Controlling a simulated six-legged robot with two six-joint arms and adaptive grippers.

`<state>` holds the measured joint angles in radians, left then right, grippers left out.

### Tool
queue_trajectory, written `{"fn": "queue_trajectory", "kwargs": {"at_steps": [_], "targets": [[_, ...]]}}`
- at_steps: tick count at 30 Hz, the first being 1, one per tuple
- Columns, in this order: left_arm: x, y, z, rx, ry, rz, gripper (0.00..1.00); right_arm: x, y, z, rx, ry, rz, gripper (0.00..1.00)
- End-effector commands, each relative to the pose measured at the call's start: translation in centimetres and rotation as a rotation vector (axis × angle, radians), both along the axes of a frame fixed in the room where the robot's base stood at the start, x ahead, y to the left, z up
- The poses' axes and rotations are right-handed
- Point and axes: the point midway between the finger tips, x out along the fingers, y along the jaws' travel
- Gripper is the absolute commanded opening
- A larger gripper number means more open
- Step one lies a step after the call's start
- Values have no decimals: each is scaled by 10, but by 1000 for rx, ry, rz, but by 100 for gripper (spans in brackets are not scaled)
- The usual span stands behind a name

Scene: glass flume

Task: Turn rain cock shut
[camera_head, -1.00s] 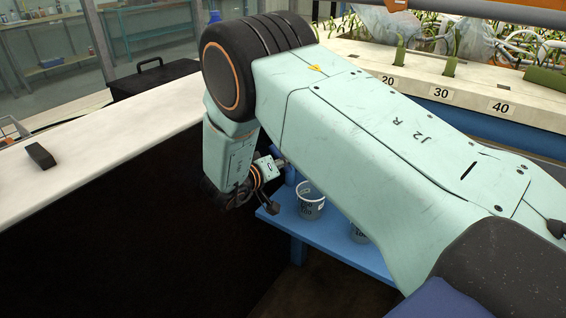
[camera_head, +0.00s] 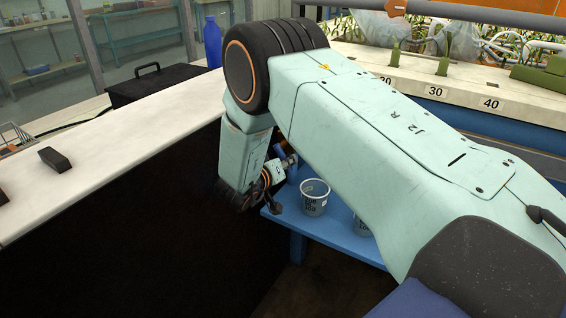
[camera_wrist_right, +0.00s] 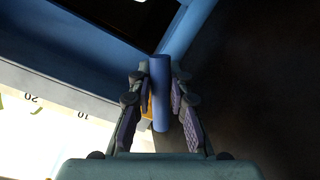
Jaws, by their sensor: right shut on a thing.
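The rain cock shows in the right wrist view as a blue bar-like handle (camera_wrist_right: 160,100) between the two fingers of my right gripper (camera_wrist_right: 160,82). The fingers are closed on it from both sides. In the head view, my right gripper (camera_head: 288,163) is small and partly hidden by my wrist and forearm, beside the blue bench. Only a bit of blue shows by its fingers there. The cock's body is hidden, so its exact turn position cannot be told. My left gripper is not in view.
A blue bench (camera_head: 330,232) holds clear buckets (camera_head: 314,197), close to the right gripper. A white-topped wall (camera_head: 100,150) with a small black block (camera_head: 55,159) runs along the left. A black case (camera_head: 155,86) and blue bottle (camera_head: 212,42) stand behind. A numbered white ledge (camera_head: 460,92) lies at right.

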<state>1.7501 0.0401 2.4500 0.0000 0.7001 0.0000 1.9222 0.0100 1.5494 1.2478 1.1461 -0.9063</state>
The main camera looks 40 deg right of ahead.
Motion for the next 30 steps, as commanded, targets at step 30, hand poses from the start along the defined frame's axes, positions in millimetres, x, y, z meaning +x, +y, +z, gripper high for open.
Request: {"fn": "queue_trajectory", "kwargs": {"at_steps": [30], "targets": [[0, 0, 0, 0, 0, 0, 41, 24, 12, -3, 197, -491, 13, 0]]}}
